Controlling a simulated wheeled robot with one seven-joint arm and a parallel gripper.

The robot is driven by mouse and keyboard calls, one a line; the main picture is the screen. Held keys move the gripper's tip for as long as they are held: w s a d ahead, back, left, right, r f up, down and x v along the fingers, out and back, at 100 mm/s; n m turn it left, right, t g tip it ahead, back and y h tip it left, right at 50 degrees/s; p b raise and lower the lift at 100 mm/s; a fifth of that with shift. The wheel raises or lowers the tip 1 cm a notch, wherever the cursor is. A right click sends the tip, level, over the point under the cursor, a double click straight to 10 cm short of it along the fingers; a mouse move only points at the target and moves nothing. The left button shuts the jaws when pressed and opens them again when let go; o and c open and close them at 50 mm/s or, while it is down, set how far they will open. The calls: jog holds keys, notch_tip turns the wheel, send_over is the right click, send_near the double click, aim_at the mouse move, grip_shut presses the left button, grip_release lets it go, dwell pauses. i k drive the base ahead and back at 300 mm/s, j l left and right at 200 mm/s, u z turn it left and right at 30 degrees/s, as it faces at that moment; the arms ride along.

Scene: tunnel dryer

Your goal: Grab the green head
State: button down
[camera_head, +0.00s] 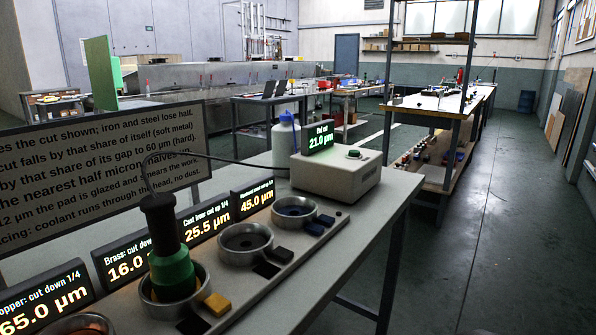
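The green head (173,274) is a green cylinder with a black upper body and knob (159,212). It stands upright in a metal ring holder (206,287) on the near table, left of centre. A dark cable arcs from its top to the right toward a cream box (336,178) with a green display reading 21.0 µm. My gripper is not in view, and nothing is seen touching the head.
Other ring holders (244,262) stand in the row, with small blocks beside them. Lit signs (208,217) and a large text board (90,160) stand behind. A white bottle (285,145) is behind the box. Open floor (475,240) lies right.

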aim_at(173, 276)
jog(key=k+j+u, duration=0.8)
jog(key=k+j, duration=0.05)
jog(key=k, duration=0.05)
